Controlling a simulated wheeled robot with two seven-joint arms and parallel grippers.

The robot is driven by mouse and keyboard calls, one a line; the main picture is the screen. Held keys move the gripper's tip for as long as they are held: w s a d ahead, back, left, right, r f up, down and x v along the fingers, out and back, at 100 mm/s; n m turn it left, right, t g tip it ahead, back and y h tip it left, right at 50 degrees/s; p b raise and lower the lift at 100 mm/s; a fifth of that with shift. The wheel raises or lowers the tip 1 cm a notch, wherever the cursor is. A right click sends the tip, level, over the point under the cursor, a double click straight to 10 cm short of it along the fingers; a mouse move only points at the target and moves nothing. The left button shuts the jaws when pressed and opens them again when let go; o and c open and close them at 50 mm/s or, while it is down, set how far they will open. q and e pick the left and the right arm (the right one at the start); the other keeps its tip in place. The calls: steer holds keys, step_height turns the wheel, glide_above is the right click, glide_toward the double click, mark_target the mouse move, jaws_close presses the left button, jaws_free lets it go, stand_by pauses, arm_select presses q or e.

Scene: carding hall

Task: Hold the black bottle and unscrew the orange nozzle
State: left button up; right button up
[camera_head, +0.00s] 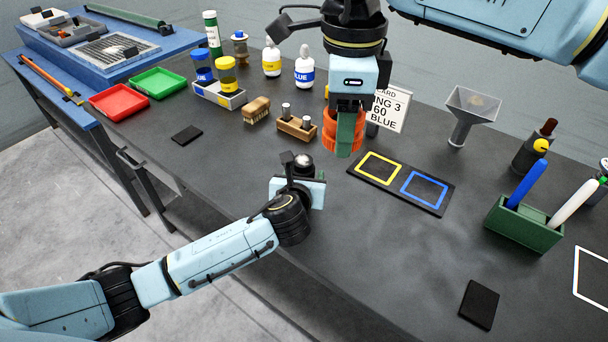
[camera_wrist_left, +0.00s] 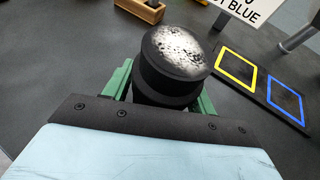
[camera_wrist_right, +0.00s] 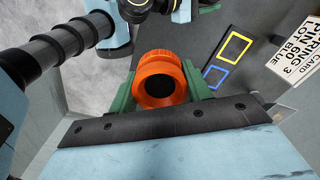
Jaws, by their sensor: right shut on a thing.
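In the right wrist view the orange nozzle (camera_wrist_right: 160,57) is a ribbed ring with a dark opening, gripped between green fingers. The bottle's lower part is hidden.
A dark mat (camera_head: 405,185) with yellow and blue squares lies right of the bottle. A wooden block (camera_head: 296,130), a sign card (camera_head: 393,108), a funnel (camera_head: 472,105) and a green pen holder (camera_head: 523,225) stand around. The table's front middle is clear.

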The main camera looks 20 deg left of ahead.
arm_select(q)
steer(key=shift+o, duration=1)
